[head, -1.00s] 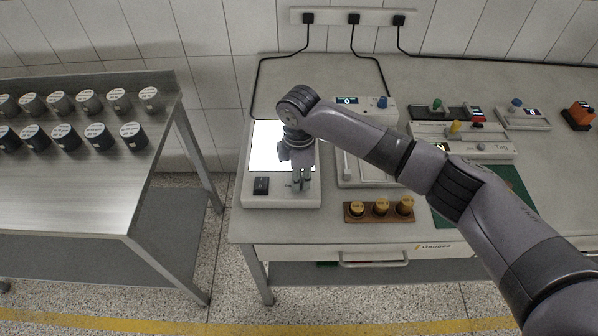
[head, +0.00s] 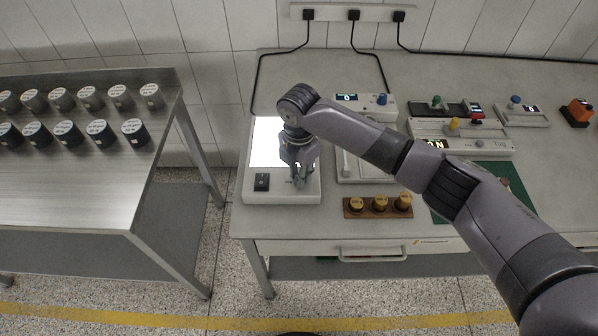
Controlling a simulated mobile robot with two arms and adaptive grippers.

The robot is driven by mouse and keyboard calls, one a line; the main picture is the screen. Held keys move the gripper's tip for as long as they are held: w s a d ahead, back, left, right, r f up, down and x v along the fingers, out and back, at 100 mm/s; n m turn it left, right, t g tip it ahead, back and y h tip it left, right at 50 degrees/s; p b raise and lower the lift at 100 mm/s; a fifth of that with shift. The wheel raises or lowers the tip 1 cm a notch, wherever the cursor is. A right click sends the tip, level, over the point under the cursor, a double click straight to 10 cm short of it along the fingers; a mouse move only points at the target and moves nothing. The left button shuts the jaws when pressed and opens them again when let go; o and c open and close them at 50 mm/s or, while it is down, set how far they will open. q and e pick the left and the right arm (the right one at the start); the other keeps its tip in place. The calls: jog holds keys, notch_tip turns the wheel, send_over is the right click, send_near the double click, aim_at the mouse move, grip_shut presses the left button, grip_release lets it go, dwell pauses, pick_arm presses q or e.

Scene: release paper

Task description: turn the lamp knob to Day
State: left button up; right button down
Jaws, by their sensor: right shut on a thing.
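The lamp is a white light box (head: 262,192) on the left end of the bench, with a bright white panel (head: 266,150) and a black switch (head: 262,182) on its front strip. My right gripper (head: 299,182) points down over the front strip, right of the switch, and is shut on the lamp knob. The knob and any markings around it are mostly hidden by the fingers, so I cannot read its setting. My left gripper is not in view.
A wooden block with several brass-coloured weights (head: 380,206) stands right of the lamp. Instruments with coloured knobs (head: 460,138) stand farther right. A steel table with several dark cylinders (head: 68,133) is at the left, across a floor gap.

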dwell(0.3)
jog(key=c, duration=1.5)
grip_release()
jog(key=shift+o, duration=0.2)
jog(key=shift+r, duration=0.1)
notch_tip(320, 180, up, 12)
jog(key=shift+s+f, duration=0.1)
jog(key=shift+f, duration=0.1)
